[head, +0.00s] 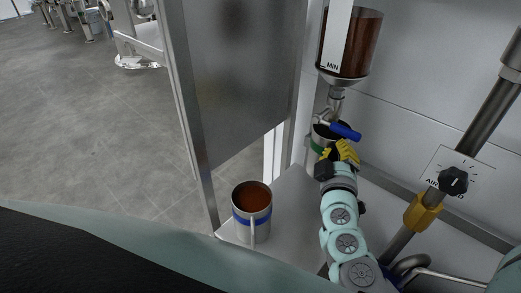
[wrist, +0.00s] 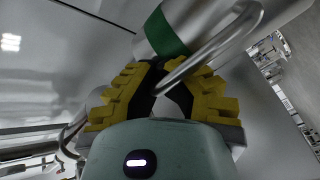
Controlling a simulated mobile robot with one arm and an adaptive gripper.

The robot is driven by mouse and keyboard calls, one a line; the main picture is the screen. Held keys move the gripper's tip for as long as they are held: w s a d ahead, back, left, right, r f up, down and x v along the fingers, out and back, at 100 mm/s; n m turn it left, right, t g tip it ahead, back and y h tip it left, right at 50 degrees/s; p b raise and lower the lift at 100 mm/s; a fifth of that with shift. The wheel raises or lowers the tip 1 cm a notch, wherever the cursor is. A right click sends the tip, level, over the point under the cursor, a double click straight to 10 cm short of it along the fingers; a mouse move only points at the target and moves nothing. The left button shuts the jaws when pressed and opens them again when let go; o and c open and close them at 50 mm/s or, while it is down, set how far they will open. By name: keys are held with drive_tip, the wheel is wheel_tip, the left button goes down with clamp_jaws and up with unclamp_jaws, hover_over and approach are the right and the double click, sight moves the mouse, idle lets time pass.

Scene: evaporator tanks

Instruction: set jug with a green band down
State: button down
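The jug with a green band (head: 314,157) is a metal jug below the tap of the tank at the back, partly hidden by my gripper. In the wrist view its green band (wrist: 169,32) and curved metal handle show close up. My gripper (head: 342,152), with yellow fingers, is at the handle side of this jug. In the wrist view my gripper (wrist: 163,80) has its fingertips close together around the handle. Whether the jug's base touches the surface below is hidden.
A tank (head: 351,45) marked MIN holds brown liquid; its tap has a blue lever (head: 345,131). A jug with a blue band (head: 252,222), full of brown liquid, stands on the shelf (head: 290,205) at the front left. A metal panel (head: 240,75) stands left; pipes and a black knob (head: 453,180) are right.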

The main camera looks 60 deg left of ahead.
wheel_tip(320, 180, down, 10)
drive_tip(key=b, duration=0.5)
drive_tip(key=shift+s+a+r, duration=0.15)
drive_tip(key=shift+s+a, duration=0.15)
drive_tip(key=shift+a, duration=0.1)
drive_tip(key=shift+w+b, duration=0.15)
drive_tip(key=shift+b, duration=0.15)
drive_tip(key=c, duration=1.1)
unclamp_jaws()
drive_tip(key=shift+d, duration=0.1)
drive_tip(key=shift+c, duration=0.2)
drive_tip(key=v, duration=1.2)
